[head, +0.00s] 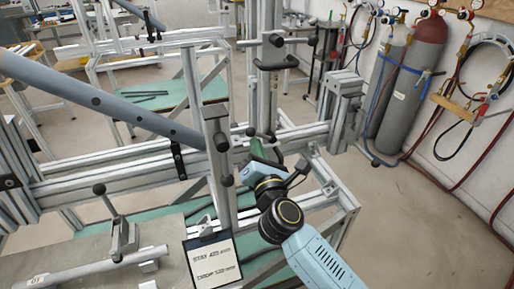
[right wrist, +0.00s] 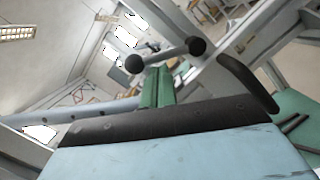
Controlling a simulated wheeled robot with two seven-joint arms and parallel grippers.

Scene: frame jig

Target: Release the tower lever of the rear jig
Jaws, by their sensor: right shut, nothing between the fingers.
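The jig (head: 110,184) is a frame of aluminium profiles with an upright post (head: 217,165) near the middle. A small bar lever with black ball ends (right wrist: 165,55) shows in the right wrist view, just beyond my right gripper's green fingertips (right wrist: 156,88). The fingers are shut and empty, and the bar looks close to their tips; I cannot tell if they touch. In the head view my right gripper (head: 261,153) is at the post and rail crossing, with black knobs beside it. My left gripper is not in view.
A blue-grey tube (head: 100,100) slants across the jig at left. A taller post with a black T-handle (head: 277,40) stands behind. A sign (head: 213,262) and a clamp lever (head: 110,210) are in front. Gas cylinders (head: 412,90) stand by the wall; the floor at right is clear.

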